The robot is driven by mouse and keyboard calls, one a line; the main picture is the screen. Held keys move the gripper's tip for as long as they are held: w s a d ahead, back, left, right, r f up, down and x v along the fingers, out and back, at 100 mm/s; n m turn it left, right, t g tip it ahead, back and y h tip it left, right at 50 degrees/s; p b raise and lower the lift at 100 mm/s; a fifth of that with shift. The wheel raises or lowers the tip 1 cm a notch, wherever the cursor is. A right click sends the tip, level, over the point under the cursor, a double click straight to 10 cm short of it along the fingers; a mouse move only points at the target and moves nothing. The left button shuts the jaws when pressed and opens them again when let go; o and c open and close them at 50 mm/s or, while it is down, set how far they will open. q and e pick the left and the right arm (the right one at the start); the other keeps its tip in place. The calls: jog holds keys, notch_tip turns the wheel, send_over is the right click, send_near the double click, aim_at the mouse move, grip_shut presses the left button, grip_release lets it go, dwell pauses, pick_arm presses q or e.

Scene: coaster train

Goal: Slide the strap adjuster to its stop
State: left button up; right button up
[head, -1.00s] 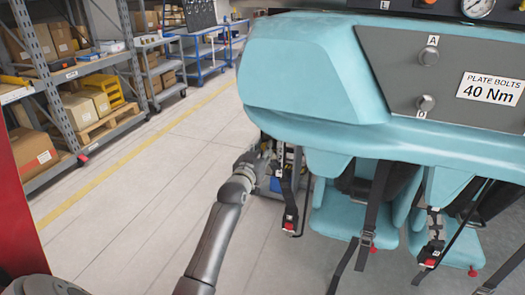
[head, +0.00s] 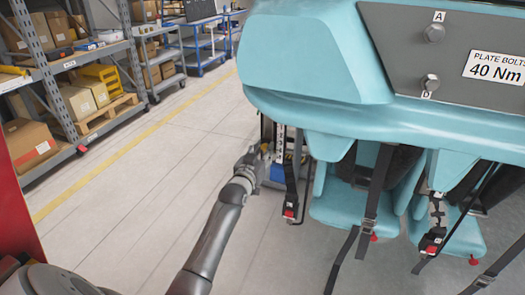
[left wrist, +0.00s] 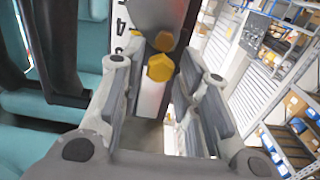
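My left gripper (head: 260,158) reaches in from the left, in front of an upright numbered strip (head: 280,142) below the teal car's left end. In the left wrist view its fingers are open (left wrist: 167,72), one on each side of a yellow hexagonal knob (left wrist: 160,68) above a white bar (left wrist: 152,99). I cannot tell whether the knob is the strap adjuster or whether the fingers touch it. A black strap with a dark buckle (head: 369,228) hangs at the seats, and another strap (head: 290,180) hangs beside the strip. My right gripper is not in view.
The teal car (head: 305,55) overhangs the gripper, with its seats (head: 340,205) to the right. Red-tipped hardware (head: 289,211) hangs close by. Metal shelving with boxes (head: 85,100) stands at the far left. The floor (head: 130,190) between is clear.

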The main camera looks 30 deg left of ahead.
pick_arm(q)
jog(key=shift+o, duration=0.9)
jog(key=shift+r, duration=0.1)
jog(key=shift+s+d, duration=0.15)
jog(key=shift+s, duration=0.5)
jog(key=v, duration=1)
jog(key=shift+s, duration=0.3)
jog(key=shift+d, duration=0.15)
